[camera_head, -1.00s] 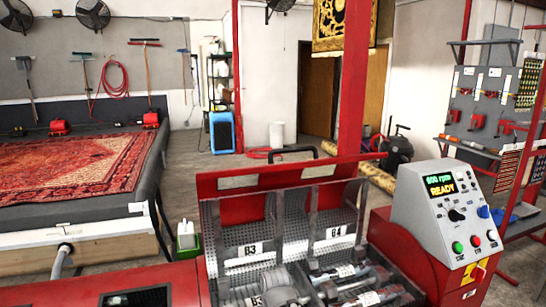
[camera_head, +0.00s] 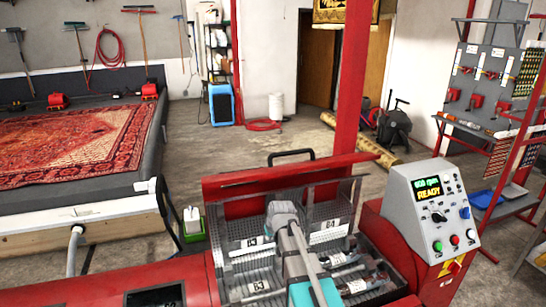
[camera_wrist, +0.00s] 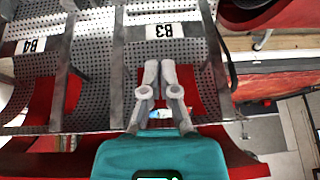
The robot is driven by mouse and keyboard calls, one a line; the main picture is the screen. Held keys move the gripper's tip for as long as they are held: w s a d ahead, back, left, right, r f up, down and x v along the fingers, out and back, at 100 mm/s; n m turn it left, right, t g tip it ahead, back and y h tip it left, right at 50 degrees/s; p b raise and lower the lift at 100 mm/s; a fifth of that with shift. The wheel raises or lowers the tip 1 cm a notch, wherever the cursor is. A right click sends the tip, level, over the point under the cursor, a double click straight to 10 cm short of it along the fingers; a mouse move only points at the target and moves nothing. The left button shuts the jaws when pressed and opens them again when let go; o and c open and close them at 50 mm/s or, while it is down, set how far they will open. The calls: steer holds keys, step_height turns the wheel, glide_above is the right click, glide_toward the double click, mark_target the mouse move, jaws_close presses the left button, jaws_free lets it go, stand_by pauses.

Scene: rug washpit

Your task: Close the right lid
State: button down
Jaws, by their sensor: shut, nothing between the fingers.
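A red machine box stands open, its long red cover (camera_head: 330,172) raised at the back. In the head view, two grey mesh lids stand up below it: the left lid (camera_head: 232,225) and the right lid (camera_head: 343,205), which bears a white label reading 84 or B4. My gripper (camera_head: 281,212), grey-fingered with a teal body, reaches in from the front, near the middle between the lids. In the wrist view my gripper (camera_wrist: 159,66) is shut and empty over the mesh panel labelled B3 (camera_wrist: 163,31); whether it touches is unclear. The picture is upside down there.
A control console (camera_head: 433,210) reading READY stands right of the box. Metal parts (camera_head: 350,262) lie in the box's right front. A red post (camera_head: 350,110) rises behind. A rug table (camera_head: 70,200) stands left, with a green-and-white container (camera_head: 193,222) beside it. Open floor lies behind.

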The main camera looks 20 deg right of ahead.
mark_target(274, 173)
steer(key=w+d+r+t+p, duration=0.2)
steer(key=w+d+r+p, duration=0.1)
steer(key=w+r+p, duration=0.4)
steer(key=w+d+r+t+p, duration=0.2)
steer(key=w+r+p, duration=0.6)
steer(key=r, duration=0.8)
steer(key=d+p, duration=0.2)
steer(key=shift+w+r+p, duration=0.25)
steer(key=shift+r+p, duration=0.05)
steer(key=shift+p, duration=0.05)
steer(key=shift+f, duration=0.1)
steer(key=b+x, duration=0.2)
steer(key=x, duration=0.1)
steer(key=b+x, duration=0.2)
steer(key=x, duration=0.1)
steer(key=b+x, duration=0.3)
steer(key=x, duration=0.1)
steer(key=shift+w+d, duration=0.1)
steer(key=shift+d, duration=0.15)
steer(key=s, duration=0.3)
steer(key=shift+f, duration=0.1)
steer(key=shift+s+f, duration=0.1)
steer(key=shift+s, duration=0.35)
steer(key=shift+s, duration=0.1)
